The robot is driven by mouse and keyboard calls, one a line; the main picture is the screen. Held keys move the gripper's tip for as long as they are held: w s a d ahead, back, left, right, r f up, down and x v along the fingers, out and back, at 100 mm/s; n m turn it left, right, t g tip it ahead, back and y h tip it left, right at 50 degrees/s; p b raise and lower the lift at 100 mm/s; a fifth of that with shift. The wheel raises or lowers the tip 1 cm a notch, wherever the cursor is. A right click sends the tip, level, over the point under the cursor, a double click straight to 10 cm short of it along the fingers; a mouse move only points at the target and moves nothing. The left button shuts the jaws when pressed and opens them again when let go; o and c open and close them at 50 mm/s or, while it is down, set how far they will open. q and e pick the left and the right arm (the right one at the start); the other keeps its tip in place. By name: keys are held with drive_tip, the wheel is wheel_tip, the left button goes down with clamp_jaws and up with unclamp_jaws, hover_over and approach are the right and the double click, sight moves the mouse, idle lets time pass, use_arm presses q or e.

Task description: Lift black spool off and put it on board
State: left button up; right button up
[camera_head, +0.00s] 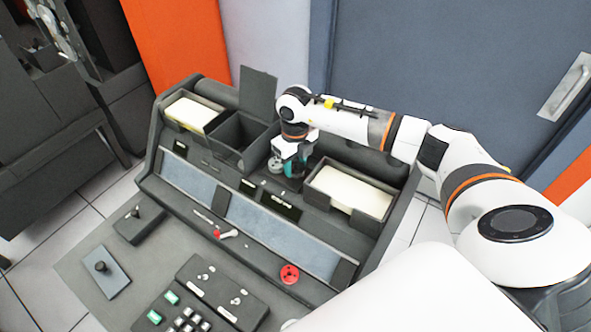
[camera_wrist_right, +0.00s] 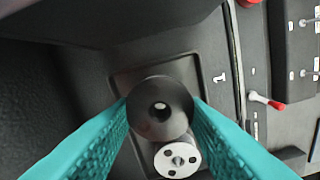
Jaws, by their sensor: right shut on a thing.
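My right gripper (camera_head: 294,168) points down at the back of the dark console (camera_head: 262,258), between the open bin and the right card tray. In the right wrist view its two teal fingers (camera_wrist_right: 161,112) are shut on the black spool (camera_wrist_right: 174,91), a round black disc with a light centre hole. A silver spindle end (camera_wrist_right: 177,159) with several dark holes shows just beside the spool. I cannot tell whether the spool is still around any part of it. In the head view the gripper mostly hides the spool. My left gripper is not in view.
A left card tray (camera_head: 192,112), an open black bin (camera_head: 240,137) and a right card tray (camera_head: 349,190) line the console's back. A red-tipped lever (camera_head: 228,234) and a keypad (camera_head: 186,322) stand nearby.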

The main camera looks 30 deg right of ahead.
wheel_tip(320, 180, up, 12)
drive_tip(key=shift+p, duration=0.35)
idle(0.5)
